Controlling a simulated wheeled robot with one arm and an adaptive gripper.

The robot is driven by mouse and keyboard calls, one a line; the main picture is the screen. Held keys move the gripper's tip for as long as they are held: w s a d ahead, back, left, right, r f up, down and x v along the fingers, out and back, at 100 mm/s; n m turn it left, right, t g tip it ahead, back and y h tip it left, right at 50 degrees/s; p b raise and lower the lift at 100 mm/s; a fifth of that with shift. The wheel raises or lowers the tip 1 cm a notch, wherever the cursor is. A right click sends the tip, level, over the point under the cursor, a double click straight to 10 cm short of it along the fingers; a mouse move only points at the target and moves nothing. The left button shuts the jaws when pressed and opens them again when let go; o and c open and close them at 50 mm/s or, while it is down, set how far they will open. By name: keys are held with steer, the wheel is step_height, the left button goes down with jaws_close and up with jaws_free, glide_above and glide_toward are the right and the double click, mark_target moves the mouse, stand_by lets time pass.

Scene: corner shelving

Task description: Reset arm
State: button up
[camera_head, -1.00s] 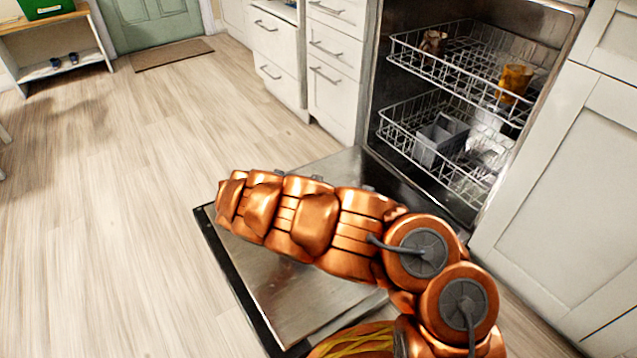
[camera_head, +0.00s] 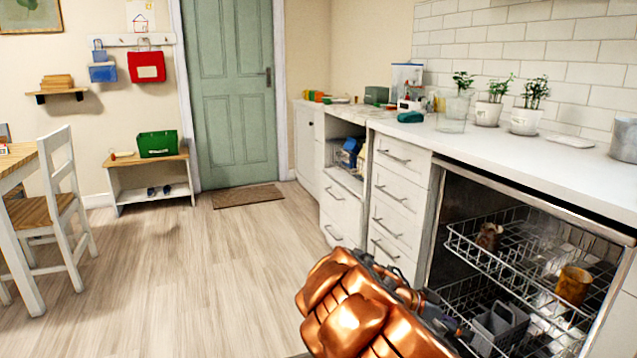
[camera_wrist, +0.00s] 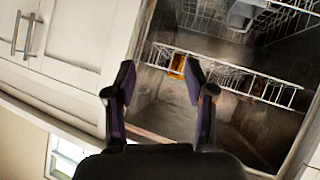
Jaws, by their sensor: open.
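My arm is a copper-coloured segmented limb that rises from the bottom of the head view, in front of the open dishwasher (camera_head: 450,215). My gripper (camera_wrist: 158,85) shows in the wrist view with its two dark, purple-lined fingers spread apart and nothing between them. Behind the fingers, the wrist view shows the dishwasher interior (camera_wrist: 160,100) at a tilt. An amber cup (camera_wrist: 178,64) sits on a rack beyond the fingertips, apart from them.
The upper rack (camera_head: 520,262) holds a brown mug (camera_head: 489,237) and the amber cup (camera_head: 573,285). A grey basket (camera_head: 500,325) sits in the lower rack. The counter (camera_head: 480,150) bears plants and jars. Open floor (camera_head: 190,270) lies left; a chair (camera_head: 62,210) stands far left.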

steer(key=s+d+r+n+g+y+p, duration=0.1)
steer(key=s+r+n+y+p, duration=0.15)
steer(key=s+r+p, duration=0.8)
steer(key=s+r+n+g+y+p, duration=0.1)
steer(key=s+r+y+p, duration=0.35)
steer(key=r, duration=0.85)
steer(key=s+a+r+n+y+p, duration=0.2)
steer(key=s+a+r+n+p, duration=0.3)
steer(key=s+p, duration=0.4)
steer(key=s+a+r+n+y+p, duration=0.2)
steer(key=s+a+r+n+p, duration=0.3)
steer(key=s+r+p, duration=0.5)
steer(key=s+a, duration=0.1)
steer(key=a, duration=0.1)
steer(key=shift+s+a+r+y, duration=0.25)
steer(key=shift+a+r+y, duration=0.05)
steer(key=shift+a, duration=0.1)
